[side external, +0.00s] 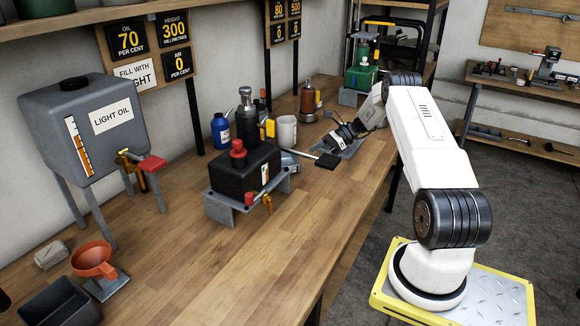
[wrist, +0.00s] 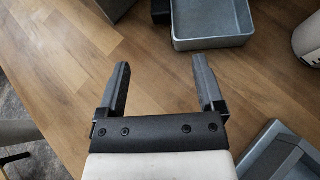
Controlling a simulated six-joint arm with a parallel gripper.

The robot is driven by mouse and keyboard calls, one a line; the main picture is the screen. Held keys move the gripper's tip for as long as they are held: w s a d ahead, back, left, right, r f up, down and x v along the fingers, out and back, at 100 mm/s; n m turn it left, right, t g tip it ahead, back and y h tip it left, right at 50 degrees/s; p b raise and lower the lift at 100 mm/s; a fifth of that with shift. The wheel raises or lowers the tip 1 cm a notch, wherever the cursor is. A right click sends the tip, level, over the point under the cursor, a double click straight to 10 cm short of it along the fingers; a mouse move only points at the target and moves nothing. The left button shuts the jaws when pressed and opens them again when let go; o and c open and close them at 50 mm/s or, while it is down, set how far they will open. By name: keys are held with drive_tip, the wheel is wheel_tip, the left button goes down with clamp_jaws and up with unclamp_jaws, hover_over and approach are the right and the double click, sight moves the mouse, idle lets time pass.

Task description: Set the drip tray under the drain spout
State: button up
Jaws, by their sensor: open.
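The drip tray is a shallow grey tray (wrist: 213,42) at the top of the wrist view, with a dark block (wrist: 160,12) at its left side. In the side view the tray (side external: 290,161) is mostly hidden behind the black tank, and the black block (side external: 328,161) shows to its right. A brass drain spout (side external: 267,203) hangs at the front of the black tank (side external: 243,168), which sits on a grey stand. My gripper (wrist: 161,65) is open and empty, apart from the tray. In the side view my gripper (side external: 330,141) is low over the bench.
A white mug (side external: 286,130), a blue bottle (side external: 220,131) and a dark pump bottle (side external: 246,115) stand behind the tank. A grey plate (side external: 348,150) lies under my wrist.

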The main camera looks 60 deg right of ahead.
sight(289, 168)
drive_tip(key=w+a+g+h, duration=0.1)
drive_tip(key=w+a, duration=0.1)
drive_tip(key=w+a+r+g+h, duration=0.1)
drive_tip(key=w+a+g+h, duration=0.1)
drive_tip(key=w+a+r+g+h, duration=0.1)
drive_tip(key=w+a+g+h, duration=0.1)
drive_tip(key=shift+w+a+f+h, duration=0.2)
drive_tip(key=shift+w+a+f, duration=0.1)
drive_tip(key=shift+f, duration=0.2)
drive_tip(key=shift+w+a+f+h, duration=0.2)
drive_tip(key=shift+w+a+f, duration=0.05)
drive_tip(key=shift+f, duration=0.25)
drive_tip(key=shift+x, duration=2.6)
drive_tip(key=shift+r, duration=0.1)
clamp_jaws()
